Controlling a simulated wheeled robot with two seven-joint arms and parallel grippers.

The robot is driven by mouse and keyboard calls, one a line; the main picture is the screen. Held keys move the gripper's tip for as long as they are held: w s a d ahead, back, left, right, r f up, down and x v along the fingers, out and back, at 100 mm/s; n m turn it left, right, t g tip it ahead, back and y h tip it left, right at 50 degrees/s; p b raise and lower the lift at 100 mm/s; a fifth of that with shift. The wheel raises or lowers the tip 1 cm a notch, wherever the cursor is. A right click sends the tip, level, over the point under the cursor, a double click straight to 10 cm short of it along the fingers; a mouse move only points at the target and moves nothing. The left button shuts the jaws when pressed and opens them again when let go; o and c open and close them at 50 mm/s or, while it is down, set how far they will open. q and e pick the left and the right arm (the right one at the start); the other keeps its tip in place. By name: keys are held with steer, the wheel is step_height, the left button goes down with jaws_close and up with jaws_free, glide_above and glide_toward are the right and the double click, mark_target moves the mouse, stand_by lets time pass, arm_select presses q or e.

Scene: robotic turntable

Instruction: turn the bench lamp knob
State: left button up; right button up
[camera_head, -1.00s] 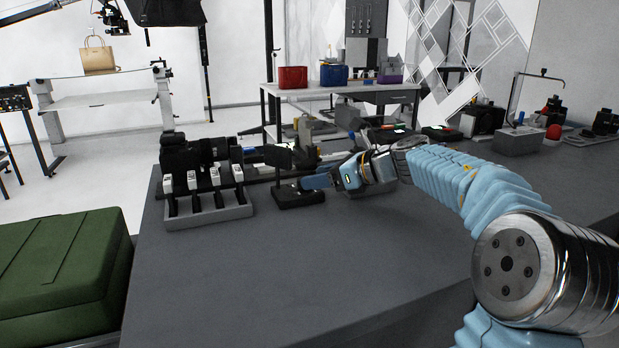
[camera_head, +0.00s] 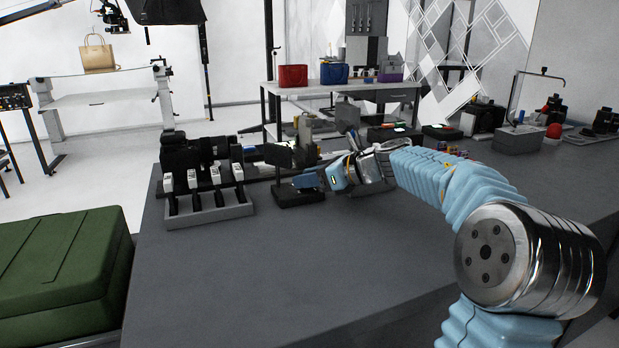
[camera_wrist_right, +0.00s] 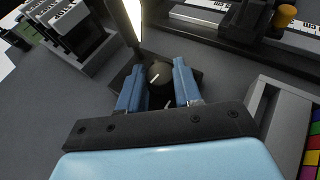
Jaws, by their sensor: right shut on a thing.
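The bench lamp (camera_head: 278,156) stands on the dark bench, its dark panel upright above a black base (camera_head: 300,198). In the right wrist view its panel shows edge-on as a bright strip (camera_wrist_right: 133,14). Its round black knob (camera_wrist_right: 158,74), with a white pointer mark, sits on the base. My right gripper (camera_head: 306,181) reaches the lamp base from the right. In the wrist view the gripper's blue fingers (camera_wrist_right: 156,84) are shut on the knob, one on each side. In the head view the knob is hidden. My left gripper is not in view.
A grey rack with several white-topped levers (camera_head: 208,208) stands left of the lamp. Various devices line the bench's back edge, including a grey box with coloured buttons (camera_wrist_right: 305,130) beside my right gripper. The front of the bench (camera_head: 250,275) is clear. A green case (camera_head: 60,270) is at left.

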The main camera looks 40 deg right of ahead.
steer(key=shift+m+h, duration=0.3)
steer(key=shift+s+a+m+t+h, duration=0.1)
steer(key=shift+a+m+t+h, duration=0.15)
steer(key=shift+m+h, duration=2.55)
steer(key=shift+h, duration=0.5)
steer(key=shift+a+m+h, duration=0.25)
steer(key=shift+m+h, duration=0.45)
steer(key=shift+h, duration=0.1)
steer(key=o, duration=1)
steer(key=shift+o, duration=0.2)
